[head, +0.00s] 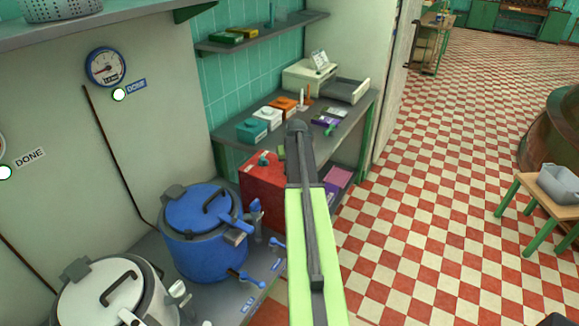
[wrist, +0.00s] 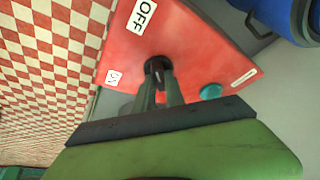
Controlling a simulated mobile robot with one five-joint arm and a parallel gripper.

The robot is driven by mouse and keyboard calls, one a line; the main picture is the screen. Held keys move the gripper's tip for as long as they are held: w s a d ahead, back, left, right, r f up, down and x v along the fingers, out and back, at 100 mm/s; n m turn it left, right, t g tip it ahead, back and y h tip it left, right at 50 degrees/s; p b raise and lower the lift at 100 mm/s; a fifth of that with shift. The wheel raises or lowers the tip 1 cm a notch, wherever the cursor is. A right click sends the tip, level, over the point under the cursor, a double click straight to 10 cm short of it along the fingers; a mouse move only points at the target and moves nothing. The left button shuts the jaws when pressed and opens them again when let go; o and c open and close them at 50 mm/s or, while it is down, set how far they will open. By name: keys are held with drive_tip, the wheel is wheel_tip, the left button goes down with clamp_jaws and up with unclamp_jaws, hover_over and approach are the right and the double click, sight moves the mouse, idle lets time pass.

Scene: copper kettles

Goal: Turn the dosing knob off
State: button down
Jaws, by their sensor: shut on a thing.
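A red box (head: 262,190) stands at the end of the counter in the head view, partly hidden behind my arm. In the wrist view the red box (wrist: 200,45) fills the middle. It has an OFF label (wrist: 141,17) at its top edge and a smaller ON label (wrist: 113,78) at lower left. A round dark knob (wrist: 155,64) sits between these labels. My gripper (wrist: 162,78) is shut on the knob, with both fingers at it. The fingers cover part of the knob, and I cannot tell which label it points to.
A teal button (wrist: 210,92) and a white label strip (wrist: 244,77) are on the red box near my fingers. A blue kettle (head: 205,240) stands close to the left of the box. The checkered floor (head: 440,150) to the right is largely clear.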

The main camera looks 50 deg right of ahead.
drive_tip(key=c, duration=1.4)
unclamp_jaws()
drive_tip(key=p+v, duration=1.6)
drive_tip(key=v, duration=0.1)
drive_tip(key=shift+r, duration=0.2)
drive_tip(key=shift+s, duration=0.1)
